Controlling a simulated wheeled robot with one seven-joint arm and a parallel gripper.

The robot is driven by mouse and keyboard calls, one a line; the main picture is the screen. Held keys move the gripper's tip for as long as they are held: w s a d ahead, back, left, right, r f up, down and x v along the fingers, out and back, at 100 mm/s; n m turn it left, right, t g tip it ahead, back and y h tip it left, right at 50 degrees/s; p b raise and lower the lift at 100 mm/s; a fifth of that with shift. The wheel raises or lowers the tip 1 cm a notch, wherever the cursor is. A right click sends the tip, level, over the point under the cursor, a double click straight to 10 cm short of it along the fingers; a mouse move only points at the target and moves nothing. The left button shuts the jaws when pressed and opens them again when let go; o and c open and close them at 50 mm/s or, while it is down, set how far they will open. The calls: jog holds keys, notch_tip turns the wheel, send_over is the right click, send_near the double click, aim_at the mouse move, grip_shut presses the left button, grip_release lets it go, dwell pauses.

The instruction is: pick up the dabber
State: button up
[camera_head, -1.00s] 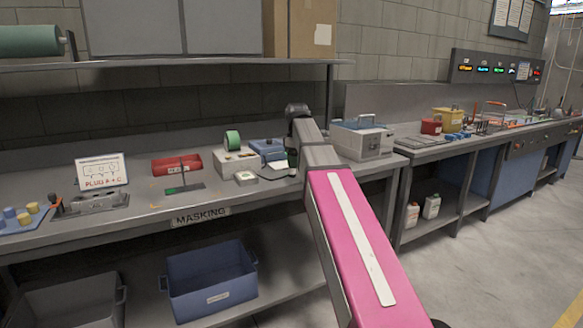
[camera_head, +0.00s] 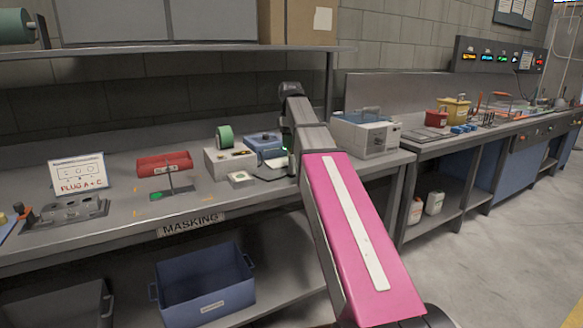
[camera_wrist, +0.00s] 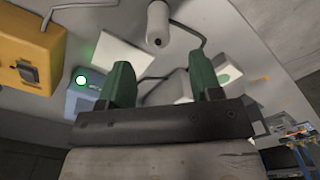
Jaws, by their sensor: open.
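My gripper (camera_wrist: 162,68) is open, with two green fingers apart and nothing seen between them in the wrist view. In the head view the end of my arm is over the masking bench (camera_head: 120,226), and my fingers cannot be made out there. I cannot tell for sure which item is the dabber. In the wrist view a pale cylinder (camera_wrist: 158,25) with a dark spot on its end lies beyond the fingertips, apart from them. A white flat piece (camera_wrist: 124,52) is near the left finger.
The bench holds a red tray (camera_head: 165,163), a green tape roll (camera_head: 224,136), a blue box (camera_head: 263,143), a PLUG A + C sign (camera_head: 78,173) and a grey-white case (camera_head: 365,133). An orange-yellow box (camera_wrist: 32,50) fills the wrist view's left. A blue bin (camera_head: 204,285) stands below.

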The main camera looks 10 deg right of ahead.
aim_at(292, 157)
jog(key=shift+d+f, duration=0.2)
jog(key=shift+f, duration=3.25)
jog(key=shift+c, duration=0.3)
grip_shut()
jog(key=shift+r, duration=0.1)
jog(key=shift+r, duration=0.45)
notch_tip(292, 157, up, 4)
jog(key=shift+f, duration=0.2)
jog(key=s+a+r, duration=0.4)
jog(key=a+r, duration=0.2)
jog(key=a, duration=0.5)
jog(key=shift+r, duration=0.2)
